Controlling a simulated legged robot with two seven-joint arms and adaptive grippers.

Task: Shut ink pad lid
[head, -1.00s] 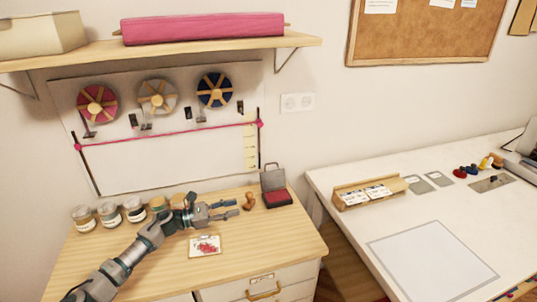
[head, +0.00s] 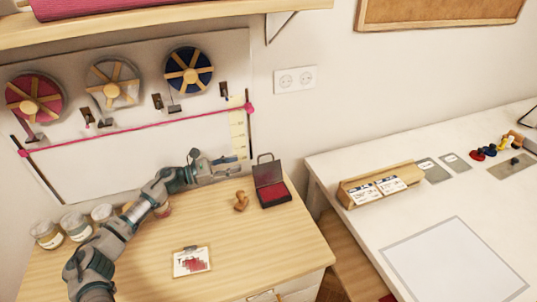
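The ink pad (head: 274,195) sits on the wooden cabinet top near its back right corner, with a red pad in a dark case. Its grey lid (head: 267,173) stands open and upright at the back, with a handle loop on top. My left gripper (head: 238,167) is to the left of the lid, at about its height in the picture, pointing right. Its two fingers look apart with nothing between them, and it appears clear of the lid. My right gripper is not in view.
A wooden stamp (head: 241,201) stands just left of the ink pad. Several jars (head: 79,227) line the back left, partly behind my arm. A stamped card (head: 191,261) lies at the front. A white table (head: 410,190) is on the right, past a gap.

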